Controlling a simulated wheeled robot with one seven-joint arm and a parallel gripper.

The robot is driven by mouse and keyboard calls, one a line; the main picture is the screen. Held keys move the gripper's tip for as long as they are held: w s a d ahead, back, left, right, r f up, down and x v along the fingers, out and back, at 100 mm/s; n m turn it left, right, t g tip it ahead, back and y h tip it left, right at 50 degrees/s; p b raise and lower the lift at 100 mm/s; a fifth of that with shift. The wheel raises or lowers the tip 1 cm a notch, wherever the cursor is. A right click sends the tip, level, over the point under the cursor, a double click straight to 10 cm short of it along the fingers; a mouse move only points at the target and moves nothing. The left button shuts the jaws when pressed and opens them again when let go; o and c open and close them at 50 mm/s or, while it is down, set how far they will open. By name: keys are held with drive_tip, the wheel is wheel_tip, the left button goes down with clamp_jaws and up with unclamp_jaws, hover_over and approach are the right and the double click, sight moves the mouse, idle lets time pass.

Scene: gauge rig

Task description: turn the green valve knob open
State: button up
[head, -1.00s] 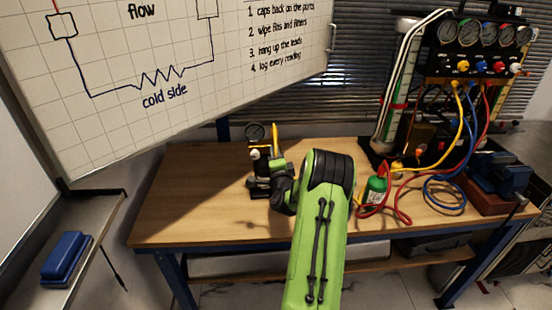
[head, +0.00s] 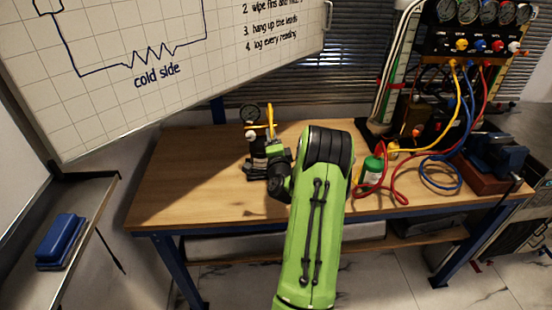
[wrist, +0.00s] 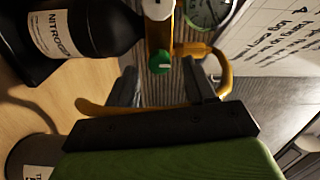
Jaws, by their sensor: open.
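The green valve knob (wrist: 160,62) shows in the wrist view with a pale mark on its face. In the head view I cannot make out the knob; the gauge (head: 249,113) and bottle stand at the back of the bench, partly behind my wrist. My gripper (wrist: 158,80) is open, its dark fingers on either side of the knob in the picture. The knob appears just beyond the fingertips; I cannot tell whether they touch it.
A yellow hose (wrist: 228,75) loops from the valve and crosses between my fingers and palm in the picture. The wooden bench (head: 190,185) is clear at left.

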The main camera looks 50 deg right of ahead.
drive_tip(key=b+v, duration=0.9)
drive_tip(key=v, duration=0.4)
drive_tip(key=shift+b, duration=0.3)
drive_tip(key=shift+a, duration=0.1)
